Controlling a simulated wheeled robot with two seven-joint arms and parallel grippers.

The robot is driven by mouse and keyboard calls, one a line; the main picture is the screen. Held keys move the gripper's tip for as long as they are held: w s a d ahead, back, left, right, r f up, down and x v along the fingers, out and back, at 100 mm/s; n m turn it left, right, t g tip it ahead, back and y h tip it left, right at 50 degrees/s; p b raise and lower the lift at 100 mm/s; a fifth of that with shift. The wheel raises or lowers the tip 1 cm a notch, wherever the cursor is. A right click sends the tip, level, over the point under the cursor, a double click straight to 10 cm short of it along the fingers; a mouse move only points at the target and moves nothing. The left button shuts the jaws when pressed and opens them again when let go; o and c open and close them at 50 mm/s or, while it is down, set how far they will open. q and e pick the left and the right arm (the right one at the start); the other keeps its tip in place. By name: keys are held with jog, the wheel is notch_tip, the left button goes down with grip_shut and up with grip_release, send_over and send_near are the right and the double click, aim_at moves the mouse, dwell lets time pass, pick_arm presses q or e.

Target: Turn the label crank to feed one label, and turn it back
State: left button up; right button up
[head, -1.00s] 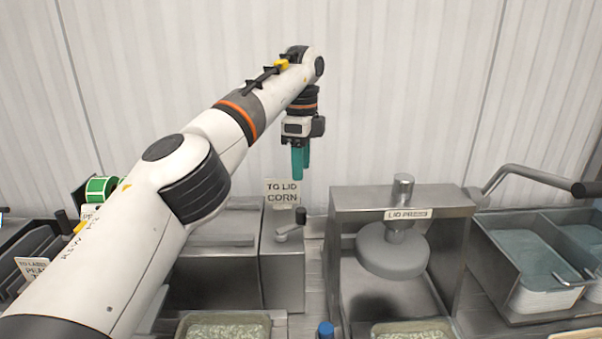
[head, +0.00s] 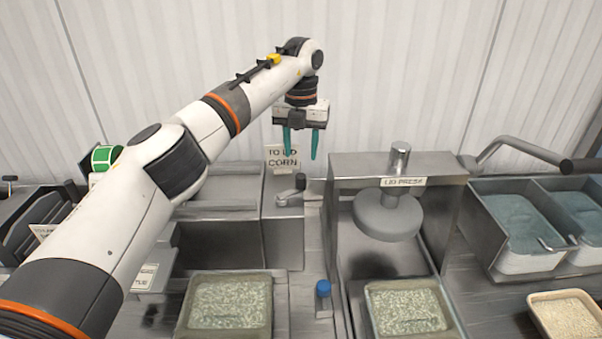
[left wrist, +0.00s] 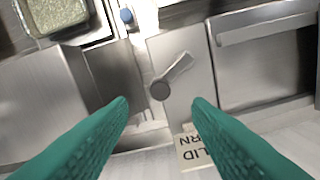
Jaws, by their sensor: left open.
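A small metal crank (head: 290,194) with a dark upright knob sits on top of a steel box, in front of the "TO LID CORN" sign (head: 282,157). In the left wrist view the crank (left wrist: 180,68) lies slanted, its dark knob between my fingertips in the picture. My left gripper (head: 301,152) is open and empty, with teal fingers pointing down above and behind the crank, apart from it. In the left wrist view the gripper (left wrist: 160,101) frames the knob. A roll of green labels (head: 105,157) stands at the left, partly behind my left arm. My right gripper is out of view.
The lid press (head: 387,216) stands to the right of the crank, with its long handle (head: 520,147) at upper right. Filled trays (head: 229,305) and a blue-capped bottle (head: 323,290) are in front. A ribbed wall is close behind.

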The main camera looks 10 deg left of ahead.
aim_at(301, 175)
pick_arm(q)
notch_tip(301, 175, down, 7)
jog(key=p, duration=0.2)
jog(key=shift+f+p, duration=0.1)
jog(key=shift+p, duration=0.25)
jog(key=shift+f, duration=0.55)
grip_shut()
